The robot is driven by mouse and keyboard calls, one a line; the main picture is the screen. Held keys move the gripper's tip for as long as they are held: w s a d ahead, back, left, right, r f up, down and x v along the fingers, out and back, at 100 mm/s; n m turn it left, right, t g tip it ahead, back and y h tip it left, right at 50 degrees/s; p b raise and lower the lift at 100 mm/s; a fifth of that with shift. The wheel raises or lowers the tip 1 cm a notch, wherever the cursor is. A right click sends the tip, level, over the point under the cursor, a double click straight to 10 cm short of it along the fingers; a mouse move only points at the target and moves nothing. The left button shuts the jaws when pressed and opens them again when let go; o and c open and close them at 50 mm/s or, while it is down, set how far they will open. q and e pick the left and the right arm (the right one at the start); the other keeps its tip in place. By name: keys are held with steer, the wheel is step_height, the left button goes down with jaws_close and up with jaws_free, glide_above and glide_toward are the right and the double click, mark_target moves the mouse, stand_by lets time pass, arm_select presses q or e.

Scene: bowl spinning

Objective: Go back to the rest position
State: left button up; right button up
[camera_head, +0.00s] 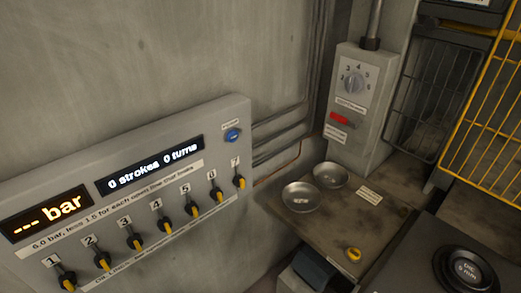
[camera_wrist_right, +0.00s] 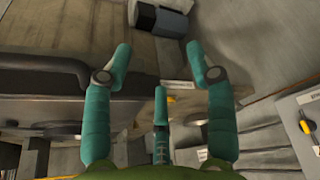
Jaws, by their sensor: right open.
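My right gripper (camera_wrist_right: 159,62) shows in the right wrist view with its teal fingers spread apart. Nothing is held between them. Beyond the fingers is a brownish worktop surface, and the gripper is apart from it as far as I can tell. Neither gripper can be made out in the head view. My left gripper is in neither view.
A control panel (camera_head: 215,122) with several numbered yellow-tipped knobs stands at left. Two metal bowls (camera_head: 299,197) (camera_head: 331,175) sit on a worn bench (camera_head: 330,225). A grey switch box (camera_head: 356,105), a yellow mesh guard (camera_head: 492,110) and a round black die (camera_head: 466,270) are at right.

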steer(key=s+f+g+b, duration=0.15)
steer(key=f+b, duration=0.25)
steer(key=f, duration=0.9)
steer(key=s+f+n+b, duration=0.1)
steer(key=s+f+b, duration=0.3)
steer(key=f, duration=0.9)
steer(key=s+f+g+b, duration=0.1)
steer(key=f+b, duration=0.4)
steer(key=f, duration=0.8)
steer(key=s+d+f+b, duration=0.1)
steer(key=s+f+b, duration=0.3)
steer(key=s+f, duration=0.3)
steer(key=s+f+b, duration=0.5)
steer(key=s+f, duration=0.2)
steer(key=f, duration=0.6)
steer(key=shift+d+f+n+g, duration=0.3)
steer(key=shift+d+g, duration=0.05)
steer(key=shift+d, duration=0.05)
steer(key=shift+s, duration=0.1)
